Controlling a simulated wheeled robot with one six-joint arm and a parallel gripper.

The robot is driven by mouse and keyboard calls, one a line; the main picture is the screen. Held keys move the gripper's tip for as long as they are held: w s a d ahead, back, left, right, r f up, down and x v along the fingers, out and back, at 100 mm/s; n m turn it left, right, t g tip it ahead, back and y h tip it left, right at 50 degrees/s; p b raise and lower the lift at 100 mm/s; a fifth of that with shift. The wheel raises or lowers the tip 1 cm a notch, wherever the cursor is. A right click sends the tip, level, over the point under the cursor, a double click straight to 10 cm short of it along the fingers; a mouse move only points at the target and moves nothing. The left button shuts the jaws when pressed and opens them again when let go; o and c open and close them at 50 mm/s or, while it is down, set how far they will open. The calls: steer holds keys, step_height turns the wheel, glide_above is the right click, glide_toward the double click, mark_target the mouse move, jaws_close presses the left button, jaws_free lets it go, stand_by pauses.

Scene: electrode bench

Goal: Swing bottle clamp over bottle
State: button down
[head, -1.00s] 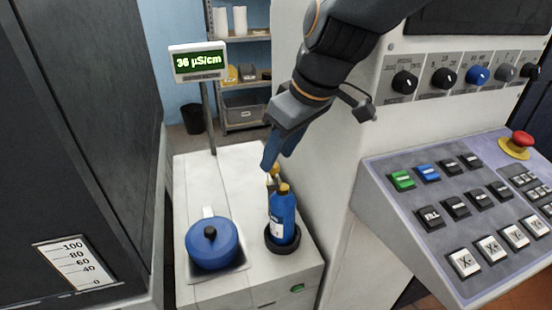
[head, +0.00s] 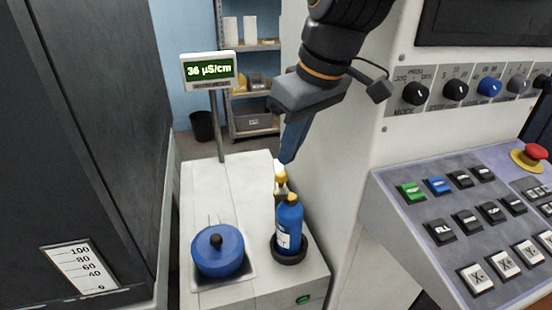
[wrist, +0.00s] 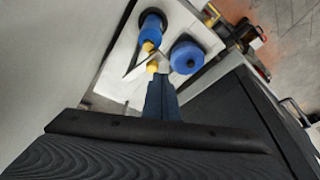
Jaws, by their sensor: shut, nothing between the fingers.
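The blue bottle (head: 289,228) with a yellow-brown cap stands upright in a dark ring holder (head: 290,255) on the white bench. It also shows in the wrist view (wrist: 151,28). Just behind it is a yellow knob (head: 281,178) on a pale post, which seems to belong to the bottle clamp; the wrist view shows the knob (wrist: 152,67) with a thin metal arm beside it. My gripper (head: 285,160) is shut and empty, pointing down, its tips just above or at the knob. I cannot tell whether they touch. The clamp's arm is mostly hidden in the head view.
A blue lidded pot (head: 218,252) sits in a recess left of the bottle. A display (head: 209,70) reading 36 µS/cm stands on a pole behind. The machine's control panel (head: 460,200) is at the right, and a dark cabinet (head: 75,130) at the left.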

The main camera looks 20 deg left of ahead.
mark_target(280, 173)
steer(key=s+a+r+m+t+h+p, duration=0.1)
steer(key=s+a+m+t+h+p, duration=0.1)
steer(key=s+a+m+h, duration=0.3)
steer(key=s+a+r+m+t+h+p, duration=0.1)
steer(key=a+r+m+t, duration=0.15)
steer(key=a, duration=0.35)
steer(key=d+p+x, duration=0.2)
steer(key=p+x, duration=0.2)
steer(key=x, duration=0.9)
steer(key=shift+d+r, duration=0.3)
steer(key=shift+d, duration=0.05)
